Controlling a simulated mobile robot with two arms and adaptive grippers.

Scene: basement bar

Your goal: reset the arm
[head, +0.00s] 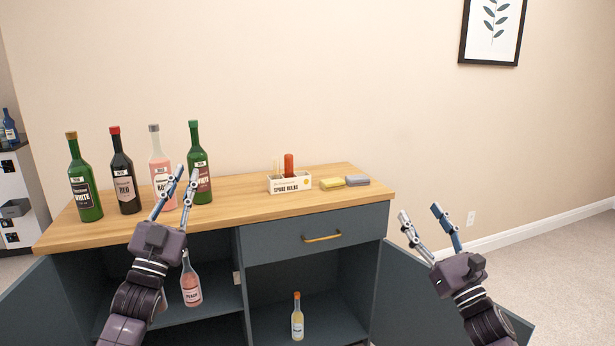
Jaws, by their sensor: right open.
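My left gripper (186,174) is raised in front of the left part of the wooden counter. Its two fingers point up with a gap between them, and I see nothing held. It overlaps the rosé bottle (161,168) and part of a green bottle (199,150) in the picture. My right gripper (420,212) is open and empty, right of the cabinet, in front of the wall. Its fingers point up and to the left. Both forearms come in from the bottom of the view.
Green (84,182) and dark red (123,175) wine bottles stand on the counter (235,200), with a white box (290,183) and sponges (344,182) further right. The cabinet doors are open. A pink bottle (191,285) and a pale bottle (297,320) stand inside.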

